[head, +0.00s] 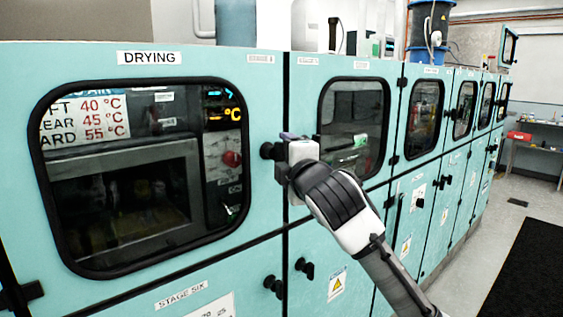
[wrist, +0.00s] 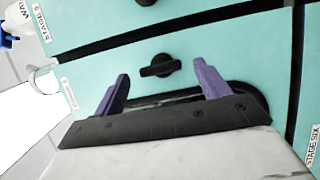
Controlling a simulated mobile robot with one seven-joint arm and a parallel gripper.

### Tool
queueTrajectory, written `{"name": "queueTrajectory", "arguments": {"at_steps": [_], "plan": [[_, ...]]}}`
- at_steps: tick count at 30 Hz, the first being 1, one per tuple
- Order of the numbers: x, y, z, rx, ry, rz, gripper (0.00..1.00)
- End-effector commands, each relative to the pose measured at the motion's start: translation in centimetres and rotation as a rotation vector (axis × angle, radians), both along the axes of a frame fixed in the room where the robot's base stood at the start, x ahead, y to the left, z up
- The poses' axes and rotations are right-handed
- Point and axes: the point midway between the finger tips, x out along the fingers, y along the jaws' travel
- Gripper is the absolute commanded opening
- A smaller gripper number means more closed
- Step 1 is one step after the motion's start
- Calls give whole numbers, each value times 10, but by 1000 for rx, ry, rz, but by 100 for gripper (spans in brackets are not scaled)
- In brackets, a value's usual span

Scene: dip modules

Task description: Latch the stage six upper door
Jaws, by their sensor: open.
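The stage six upper door (head: 265,100), with the DRYING label and a large black-framed window, stands about flush with the front. I cannot tell whether it is latched. Its black latch knob (head: 267,150) is at its right edge. In the wrist view this knob (wrist: 160,66) lies ahead, between the two purple fingertips in the picture, its bar lying across that view. My gripper (head: 284,150) is open and empty beside the knob, near the seam to the neighbouring door. I see no contact; the exact distance is unclear.
The lower stage six door (head: 235,260) has its own knob (head: 273,286). The stage five door (head: 305,100) is at the right, past a dark seam; another knob (wrist: 146,2) shows at the wrist view's top edge. More teal doors run right.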

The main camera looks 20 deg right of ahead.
Motion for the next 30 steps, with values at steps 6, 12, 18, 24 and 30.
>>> {"name": "queueTrajectory", "arguments": {"at_steps": [6, 12, 18, 24, 30], "plan": [[-52, 2, -4, -1, -3, -1, 75], [-84, 3, -1, 0, -2, -1, 75], [-95, 4, 0, 0, 0, 0, 75], [-96, 4, 0, 0, 0, 0, 75], [-95, 4, 0, 0, 0, 0, 75]]}}
